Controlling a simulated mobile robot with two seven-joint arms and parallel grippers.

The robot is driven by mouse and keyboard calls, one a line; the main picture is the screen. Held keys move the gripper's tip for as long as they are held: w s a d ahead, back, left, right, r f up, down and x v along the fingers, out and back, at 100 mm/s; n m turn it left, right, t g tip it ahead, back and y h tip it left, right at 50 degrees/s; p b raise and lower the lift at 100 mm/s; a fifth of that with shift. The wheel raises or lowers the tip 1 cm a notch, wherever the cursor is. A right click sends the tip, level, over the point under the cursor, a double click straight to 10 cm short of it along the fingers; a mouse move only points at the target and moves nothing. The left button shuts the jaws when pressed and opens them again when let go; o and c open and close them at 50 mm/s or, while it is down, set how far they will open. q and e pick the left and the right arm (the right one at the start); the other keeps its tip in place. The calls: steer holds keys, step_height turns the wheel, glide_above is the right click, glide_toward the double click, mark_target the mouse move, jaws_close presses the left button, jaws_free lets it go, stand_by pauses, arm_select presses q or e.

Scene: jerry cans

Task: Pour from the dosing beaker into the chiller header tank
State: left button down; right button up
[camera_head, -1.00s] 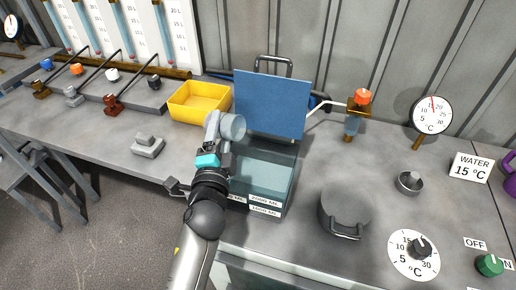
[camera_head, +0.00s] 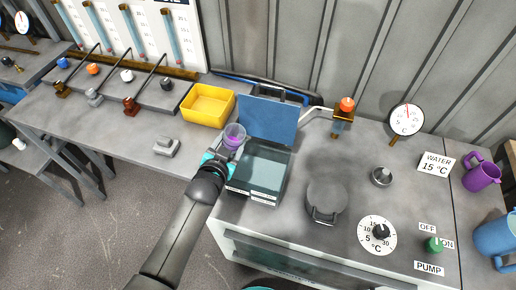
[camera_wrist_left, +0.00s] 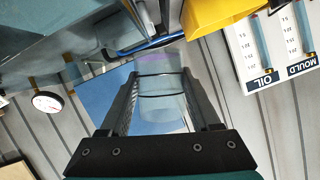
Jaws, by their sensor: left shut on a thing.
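The dosing beaker (camera_head: 235,131) is a clear cup with a purple tint low inside; its mouth faces up toward the head camera. My left gripper (camera_head: 224,154) is shut on it, and the wrist view shows the fingers (camera_wrist_left: 162,100) on both sides of the clear beaker (camera_wrist_left: 160,82). The chiller header tank (camera_head: 262,172) is a clear, open-topped box with white labels on its front and a raised blue lid (camera_head: 268,122) behind. The beaker is at the tank's back left corner; I cannot tell whether it overlaps the opening. My right gripper is not in view.
A yellow bin (camera_head: 208,104) stands left of the lid, and a grey weight-like block (camera_head: 166,147) lies on the bench. A round grey lid (camera_head: 326,198), a dial (camera_head: 378,235) and a purple jug (camera_head: 482,175) are to the right. The bench between is clear.

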arm_select(q)
steer(key=shift+w+r+m+g+h+p, duration=0.15)
steer(key=shift+r+m+g+h+p, duration=0.35)
steer(key=shift+h+p, duration=0.3)
steer(key=shift+a, duration=0.15)
steer(key=shift+f, duration=0.15)
steer(key=r+p, duration=0.3)
steer(key=shift+d+r, duration=0.15)
steer(key=shift+d, duration=0.05)
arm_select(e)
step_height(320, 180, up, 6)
arm_select(q)
steer(key=shift+s, duration=0.2)
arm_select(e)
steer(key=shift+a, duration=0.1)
